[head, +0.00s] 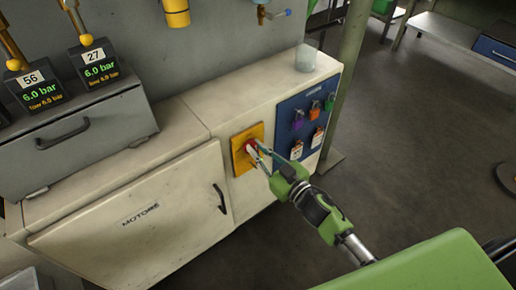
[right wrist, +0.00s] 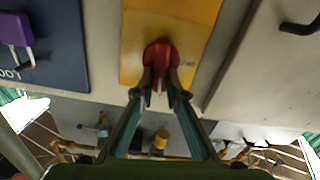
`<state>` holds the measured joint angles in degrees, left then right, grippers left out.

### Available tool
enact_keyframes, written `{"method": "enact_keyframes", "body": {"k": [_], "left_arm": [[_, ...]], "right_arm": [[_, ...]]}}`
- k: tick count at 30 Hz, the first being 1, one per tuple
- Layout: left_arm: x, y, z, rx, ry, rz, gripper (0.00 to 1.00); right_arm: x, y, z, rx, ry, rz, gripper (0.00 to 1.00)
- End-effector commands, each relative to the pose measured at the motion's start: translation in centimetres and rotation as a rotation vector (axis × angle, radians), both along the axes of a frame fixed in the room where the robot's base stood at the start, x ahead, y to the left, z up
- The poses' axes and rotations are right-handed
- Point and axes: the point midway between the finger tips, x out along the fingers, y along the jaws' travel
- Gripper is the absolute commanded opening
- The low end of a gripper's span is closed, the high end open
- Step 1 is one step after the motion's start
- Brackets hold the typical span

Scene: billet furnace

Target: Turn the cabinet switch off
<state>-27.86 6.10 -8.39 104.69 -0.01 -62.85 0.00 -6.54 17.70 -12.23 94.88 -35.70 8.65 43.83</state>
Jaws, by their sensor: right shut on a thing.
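The cabinet switch is a red rotary handle (right wrist: 161,56) on a yellow plate (head: 239,157), set in the front of the cream cabinet (head: 190,130). My right gripper (head: 258,149) reaches in from the lower right in the head view. In the right wrist view its two fingers (right wrist: 161,90) are closed on the red handle, one on each side. The handle is partly covered by the fingers in the head view, and I cannot read its setting. My left gripper is not in view.
A blue board (head: 307,115) with coloured padlocks and tags is right of the switch. A cabinet door (head: 140,215) marked "MOTORE" with a black handle is to its left. A clear cup (head: 306,56) stands on top near the right end. Open floor (head: 425,150) lies right.

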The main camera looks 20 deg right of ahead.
Motion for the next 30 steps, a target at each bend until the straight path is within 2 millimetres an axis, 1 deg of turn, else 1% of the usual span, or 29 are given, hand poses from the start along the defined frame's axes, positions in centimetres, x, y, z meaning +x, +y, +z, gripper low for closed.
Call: {"method": "enact_keyframes", "body": {"k": [5, 10, 15, 19, 23, 28, 30], "left_arm": [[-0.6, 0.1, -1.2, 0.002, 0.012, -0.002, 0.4], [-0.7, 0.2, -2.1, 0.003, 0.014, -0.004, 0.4], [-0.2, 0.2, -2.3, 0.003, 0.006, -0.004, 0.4], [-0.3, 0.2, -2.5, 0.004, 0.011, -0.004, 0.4], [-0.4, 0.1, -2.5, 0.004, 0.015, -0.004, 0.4], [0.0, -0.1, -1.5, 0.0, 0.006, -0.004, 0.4], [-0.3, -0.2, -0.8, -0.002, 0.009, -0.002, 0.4]], "right_arm": [[-0.1, 0.3, 0.1, -0.132, -0.049, 0.0, 0.0], [-0.2, 0.5, -0.1, -0.284, -0.104, 0.0, 0.0], [-0.3, 0.8, -0.3, -0.436, -0.159, -0.001, 0.0], [-0.3, 0.9, -0.5, -0.553, -0.201, -0.001, 0.0], [-0.4, 1.1, -0.7, -0.669, -0.243, -0.001, 0.0], [-0.5, 1.3, -1.0, -0.822, -0.298, 0.0, 0.0], [-0.5, 1.4, -1.1, -0.883, -0.32, 0.0, 0.0]]}}
